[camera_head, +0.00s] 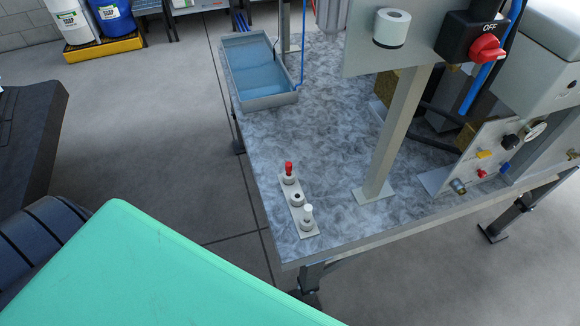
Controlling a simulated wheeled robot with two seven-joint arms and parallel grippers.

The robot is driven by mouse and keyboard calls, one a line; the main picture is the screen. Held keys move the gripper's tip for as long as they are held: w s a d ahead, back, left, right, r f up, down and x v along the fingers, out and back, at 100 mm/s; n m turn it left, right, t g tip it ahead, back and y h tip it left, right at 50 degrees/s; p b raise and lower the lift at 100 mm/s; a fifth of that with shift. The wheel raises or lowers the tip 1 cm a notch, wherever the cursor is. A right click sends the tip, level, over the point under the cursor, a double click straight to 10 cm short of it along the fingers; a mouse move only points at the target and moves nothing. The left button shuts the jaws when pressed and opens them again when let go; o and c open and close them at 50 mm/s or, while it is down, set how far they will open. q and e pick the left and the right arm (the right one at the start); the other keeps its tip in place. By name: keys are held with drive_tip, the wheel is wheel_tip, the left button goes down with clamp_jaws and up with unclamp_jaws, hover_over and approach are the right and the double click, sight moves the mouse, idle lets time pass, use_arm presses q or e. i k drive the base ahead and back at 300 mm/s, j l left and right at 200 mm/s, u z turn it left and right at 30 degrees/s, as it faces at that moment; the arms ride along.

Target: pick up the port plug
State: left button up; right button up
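A small grey rack plate (295,208) lies near the front left corner of the marbled grey table (330,130). A red-topped plug (289,169) stands upright at its far end. A white-topped plug (307,213) stands upright at its near end. A low grey fitting with a dark opening (296,199) sits between them. I cannot tell from looks alone which piece is the port plug. Neither of my grippers is in view, and nothing is touching the plugs.
A grey tray with blue liquid (260,95) is at the table's far left. A grey post (395,140) rises right of the rack, beneath a panel with a red OFF switch (487,47). A valve panel (490,155) stands at right. A large teal surface fills the lower left.

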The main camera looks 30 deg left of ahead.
sight(288, 165)
drive_tip(key=i+l+u, duration=0.1)
drive_tip(key=l+u, duration=0.5)
drive_tip(key=u, duration=0.15)
drive_tip(key=l+u, duration=0.35)
